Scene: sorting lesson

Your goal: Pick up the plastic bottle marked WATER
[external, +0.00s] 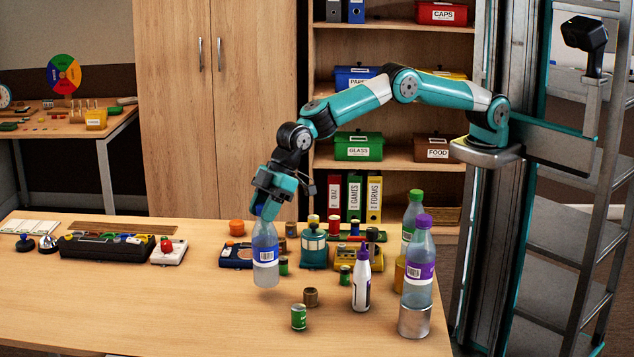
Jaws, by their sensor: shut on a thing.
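My gripper (266,208) points down and is shut on the top of a clear plastic bottle (266,274) with a blue and white label. The label's writing is too small to read.
A small white bottle with a purple cap (361,285), a green can (298,317) and a brown cylinder (311,297) stand right of the held bottle. A teal device (314,250) is close behind. The table (150,310) is clear at front left.

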